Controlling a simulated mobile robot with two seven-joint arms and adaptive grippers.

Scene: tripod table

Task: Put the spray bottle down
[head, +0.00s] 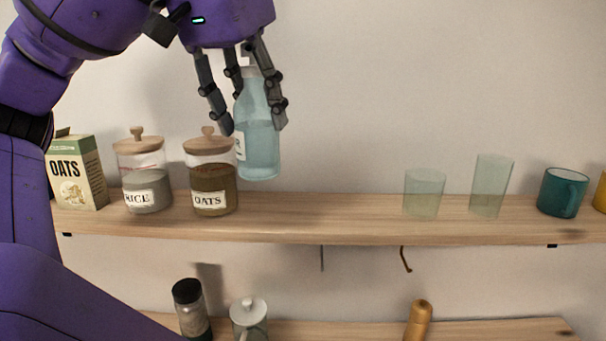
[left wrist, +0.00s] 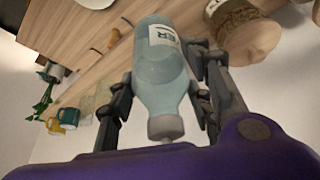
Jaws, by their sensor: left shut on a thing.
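The spray bottle (head: 258,145) is pale blue and translucent with a white label, and stands upright in the head view. My left gripper (head: 250,115) comes from above and is shut on it, with dark fingers on both sides. In the head view its base shows above the shelf's front edge, beside the oats jar; I cannot tell whether it touches the shelf. In the left wrist view the bottle (left wrist: 160,75) lies between the fingers, its grey cap toward the palm. My right gripper is not in view.
On the upper shelf (head: 330,215) stand an oats box (head: 77,175), a rice jar (head: 145,180) and an oats jar (head: 211,185) at left. Two clear glasses (head: 424,195) and a teal mug (head: 562,193) stand at right. The shelf between oats jar and glasses is clear.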

